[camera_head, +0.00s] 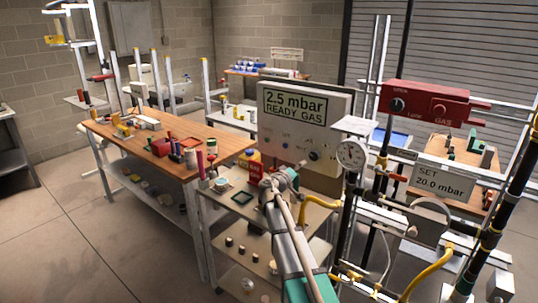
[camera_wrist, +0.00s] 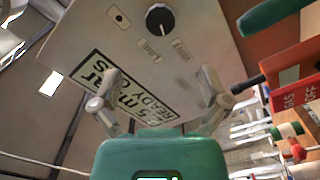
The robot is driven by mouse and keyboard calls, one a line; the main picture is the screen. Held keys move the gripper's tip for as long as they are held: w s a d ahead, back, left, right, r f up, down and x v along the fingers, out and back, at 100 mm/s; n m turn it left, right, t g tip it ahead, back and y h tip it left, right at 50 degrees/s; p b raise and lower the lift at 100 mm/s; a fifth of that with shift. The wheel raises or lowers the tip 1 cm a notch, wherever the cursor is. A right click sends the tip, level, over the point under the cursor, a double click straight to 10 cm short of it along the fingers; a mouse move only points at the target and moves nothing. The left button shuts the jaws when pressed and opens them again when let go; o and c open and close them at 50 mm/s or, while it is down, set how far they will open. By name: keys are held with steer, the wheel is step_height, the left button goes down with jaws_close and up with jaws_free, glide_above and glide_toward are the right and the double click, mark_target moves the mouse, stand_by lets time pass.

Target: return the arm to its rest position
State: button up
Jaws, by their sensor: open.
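My arm (camera_head: 293,245) reaches up from the bottom centre of the head view. My gripper (camera_head: 280,180) is at its far end, in front of the lower left of the grey gas panel. In the wrist view my gripper (camera_wrist: 160,100) has its two fingers spread wide apart, with nothing seen between them. The gas panel (camera_head: 295,135) has a display reading "2.5 mbar READY GAS" and dark knobs. In the wrist view the panel (camera_wrist: 205,45) fills the background, its display inverted, with a black knob (camera_wrist: 160,18) above the fingers. Whether the gripper touches anything is unclear.
A red gas unit (camera_head: 430,103), a round gauge (camera_head: 351,154) and a yellow hose (camera_head: 318,203) stand close right of my arm. A small shelf cart (camera_head: 235,215) is to the left. A wooden workbench (camera_head: 190,128) with tools stands beyond. Open floor (camera_head: 75,235) lies at left.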

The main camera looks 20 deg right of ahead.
steer(key=s+a+f+m+g+y+p, duration=0.1)
steer(key=s+a+f+g+y, duration=0.25)
steer(key=s+f, duration=0.4)
steer(key=s+a+f+m+g+y+p, duration=0.1)
steer(key=s+a+f+m+g+y, duration=0.2)
steer(key=s, duration=0.8)
steer(key=s+a+f+n+g+y, duration=0.1)
steer(key=s+a+f+g+y, duration=0.1)
steer(key=s+a+y, duration=0.2)
steer(key=s+a+f+n+g+y, duration=0.2)
steer(key=s+a+f+y, duration=0.1)
steer(key=s+a, duration=0.5)
steer(key=s, duration=0.3)
steer(key=shift+a+f+y, duration=0.3)
steer(key=shift+a+y, duration=0.05)
steer(key=shift+g, duration=0.25)
